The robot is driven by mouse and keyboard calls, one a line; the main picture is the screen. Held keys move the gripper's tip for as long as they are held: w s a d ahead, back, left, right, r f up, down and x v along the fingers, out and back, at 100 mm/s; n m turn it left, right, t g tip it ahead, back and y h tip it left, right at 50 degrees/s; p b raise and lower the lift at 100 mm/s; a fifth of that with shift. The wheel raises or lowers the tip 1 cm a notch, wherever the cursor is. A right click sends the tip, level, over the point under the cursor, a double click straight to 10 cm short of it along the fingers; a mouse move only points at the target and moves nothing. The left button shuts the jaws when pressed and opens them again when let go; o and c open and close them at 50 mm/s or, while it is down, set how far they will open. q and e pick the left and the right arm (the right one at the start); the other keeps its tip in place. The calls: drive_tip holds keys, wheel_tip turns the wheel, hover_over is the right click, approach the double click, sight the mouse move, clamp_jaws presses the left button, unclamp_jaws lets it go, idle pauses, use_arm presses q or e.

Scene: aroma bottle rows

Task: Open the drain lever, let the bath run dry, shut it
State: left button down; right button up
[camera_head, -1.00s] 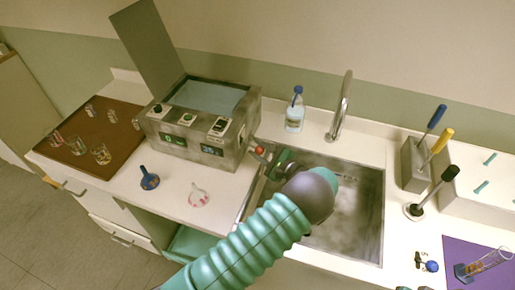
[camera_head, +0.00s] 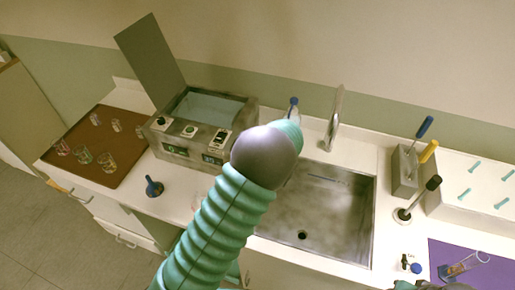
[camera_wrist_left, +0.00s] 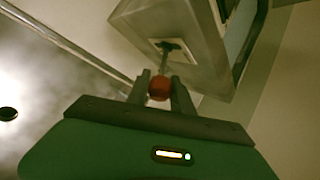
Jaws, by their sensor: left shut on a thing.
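The bath (camera_head: 178,151) is a grey metal box with its lid raised, left of the sink, and pale water (camera_head: 213,107) shows inside it. In the left wrist view, the drain lever (camera_wrist_left: 166,57) sticks out from the bath's wall (camera_wrist_left: 160,22) and ends in a red knob (camera_wrist_left: 159,88). My left gripper (camera_wrist_left: 161,90) is shut on this knob, one finger on each side. In the head view, my left arm covers the lever and gripper. A small grey and teal part at the bottom right edge may be my right gripper (camera_head: 455,287); its jaws cannot be made out.
The sink (camera_head: 374,215) right of the bath is empty, with a dark drain hole (camera_head: 302,235). A faucet (camera_head: 333,120) and a bottle (camera_head: 293,112) stand behind. A brown tray (camera_head: 75,170) with glasses and a blue funnel-like tool (camera_head: 153,187) are at left.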

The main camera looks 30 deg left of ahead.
use_arm(q)
drive_tip(key=shift+s+a+r+h+p, duration=0.1)
drive_tip(key=shift+a+r+h+p, duration=0.05)
drive_tip(key=shift+r+h+p, duration=0.2)
drive_tip(key=shift+f, duration=0.1)
drive_tip(key=c, duration=1.6)
unclamp_jaws()
drive_tip(key=o, duration=0.5)
drive_tip(key=shift+s, duration=0.1)
drive_tip(key=b+v, duration=0.1)
drive_tip(key=v, duration=1.5)
drive_tip(key=shift+r+b, duration=0.4)
